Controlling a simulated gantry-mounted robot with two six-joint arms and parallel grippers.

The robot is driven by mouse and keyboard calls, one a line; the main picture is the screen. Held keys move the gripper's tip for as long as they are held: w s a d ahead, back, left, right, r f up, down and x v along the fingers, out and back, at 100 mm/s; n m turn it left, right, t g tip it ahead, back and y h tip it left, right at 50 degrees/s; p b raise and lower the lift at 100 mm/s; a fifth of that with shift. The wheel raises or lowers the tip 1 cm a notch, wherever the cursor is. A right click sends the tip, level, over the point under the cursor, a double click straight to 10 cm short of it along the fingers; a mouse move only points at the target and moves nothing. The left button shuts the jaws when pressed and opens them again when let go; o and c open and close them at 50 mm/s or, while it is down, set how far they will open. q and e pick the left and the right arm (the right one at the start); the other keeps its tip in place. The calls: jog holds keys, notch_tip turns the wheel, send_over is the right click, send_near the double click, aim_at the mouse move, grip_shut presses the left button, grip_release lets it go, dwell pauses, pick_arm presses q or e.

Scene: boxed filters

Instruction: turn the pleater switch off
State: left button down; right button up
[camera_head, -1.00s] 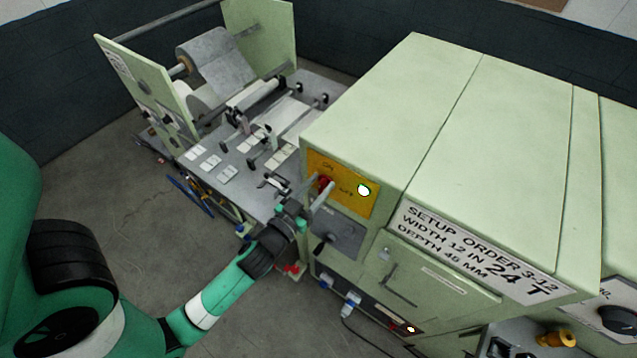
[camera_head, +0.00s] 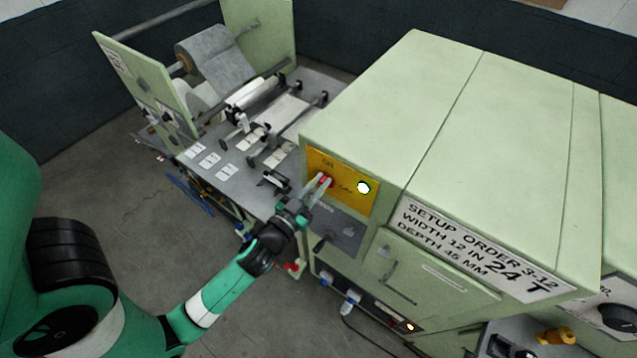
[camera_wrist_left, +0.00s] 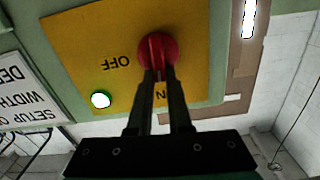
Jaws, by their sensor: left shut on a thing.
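The pleater switch is a red round knob (camera_head: 326,180) on a yellow plate (camera_head: 347,199) marked ON and OFF, on the front of the pale green machine. In the left wrist view the red knob (camera_wrist_left: 158,47) is close up, with the yellow plate (camera_wrist_left: 90,50) behind it and the lettering upside down. My left gripper (camera_head: 321,184) is shut on the knob. Its two dark fingers (camera_wrist_left: 158,72) pinch the knob's lower part in the wrist view, partly hiding the ON label. A lamp (camera_head: 363,187) with a green rim glows on the plate. My right gripper is in neither view.
A grey panel with a black lever (camera_head: 320,246) is just below the plate. A door with a handle and a setup order sign (camera_head: 483,250) is to the right. A roll stand (camera_head: 215,60) and a grey bench are to the left. Open floor lies in front.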

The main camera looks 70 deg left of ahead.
aim_at(333, 186)
pick_arm(q)
jog(key=m, duration=0.4)
jog(key=d+f+m, duration=0.1)
jog(key=m, duration=0.3)
jog(key=w+m+b, duration=0.1)
jog(key=m, duration=0.4)
jog(key=shift+w+d+f, duration=0.1)
jog(key=shift+d+f, duration=0.15)
jog(key=shift+d, duration=0.1)
jog(key=shift+f+m, duration=0.2)
jog(key=shift+m, duration=0.8)
jog(key=shift+f+m, duration=0.2)
jog(key=shift+m, duration=0.8)
jog(key=c, duration=0.8)
grip_release()
jog(key=shift+c, duration=0.2)
jog(key=shift+d+f, duration=0.1)
